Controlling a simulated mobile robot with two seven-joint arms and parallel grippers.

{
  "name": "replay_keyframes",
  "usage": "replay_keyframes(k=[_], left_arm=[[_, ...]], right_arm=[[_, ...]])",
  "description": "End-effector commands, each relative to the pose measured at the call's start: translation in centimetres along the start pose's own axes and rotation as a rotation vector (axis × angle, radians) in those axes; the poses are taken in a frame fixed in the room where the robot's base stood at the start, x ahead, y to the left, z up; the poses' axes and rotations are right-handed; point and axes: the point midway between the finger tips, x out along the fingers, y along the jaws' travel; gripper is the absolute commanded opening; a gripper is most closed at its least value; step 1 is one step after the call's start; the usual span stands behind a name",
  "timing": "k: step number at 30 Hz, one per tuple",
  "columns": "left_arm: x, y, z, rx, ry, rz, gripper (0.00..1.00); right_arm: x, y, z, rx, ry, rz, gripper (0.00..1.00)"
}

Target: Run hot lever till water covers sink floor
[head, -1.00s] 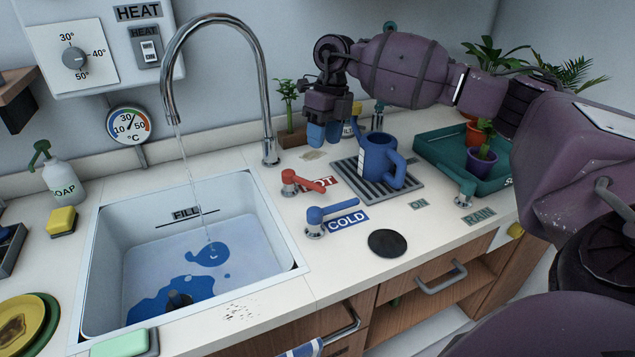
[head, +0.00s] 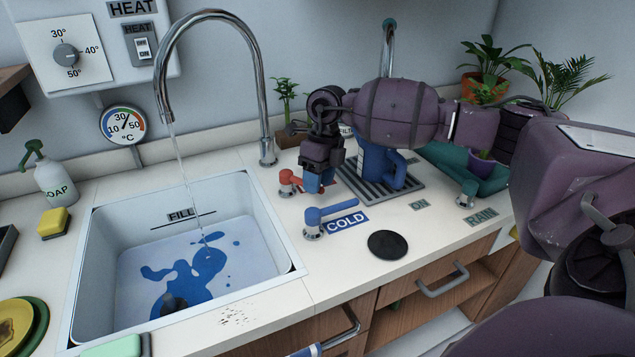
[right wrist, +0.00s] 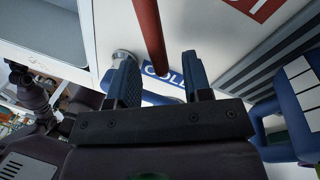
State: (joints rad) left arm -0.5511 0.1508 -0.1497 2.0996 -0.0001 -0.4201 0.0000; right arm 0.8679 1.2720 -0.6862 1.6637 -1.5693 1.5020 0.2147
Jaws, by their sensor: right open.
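The red hot lever (head: 289,178) stands right of the sink; the gripper hides part of it and its label. My right gripper (head: 320,183) is open, with its blue fingertips beside the lever's handle. In the right wrist view the red lever (right wrist: 150,35) runs into the gap between the fingers (right wrist: 160,75); contact cannot be told. A thin water stream (head: 186,180) falls from the curved tap (head: 262,95) into the white sink (head: 100,235). Irregular blue patches (head: 208,262) cover part of the pale sink floor. My left gripper is not in view.
The blue cold lever (head: 325,215) sits just in front of the hot lever. A blue jug (head: 378,165) stands on a grate behind the gripper. A black disc (head: 388,244) lies on the counter. A dial thermometer (head: 122,125) hangs on the wall.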

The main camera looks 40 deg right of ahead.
Motion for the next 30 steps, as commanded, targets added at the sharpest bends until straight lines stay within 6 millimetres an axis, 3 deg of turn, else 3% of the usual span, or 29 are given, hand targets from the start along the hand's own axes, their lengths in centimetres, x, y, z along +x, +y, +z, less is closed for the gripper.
replay_keyframes(k=[12, 21, 30], left_arm=[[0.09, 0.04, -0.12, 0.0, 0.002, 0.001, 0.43], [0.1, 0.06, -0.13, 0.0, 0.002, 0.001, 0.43], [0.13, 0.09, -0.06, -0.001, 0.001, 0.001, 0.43]], right_arm=[[0.7, 0.02, -0.01, 0.0, 0.0, 0.0, 0.45], [0.69, 0.01, 0.0, 0.0, 0.0, 0.0, 0.01], [0.7, -0.06, 0.0, -0.005, 0.001, 0.0, 0.0]])
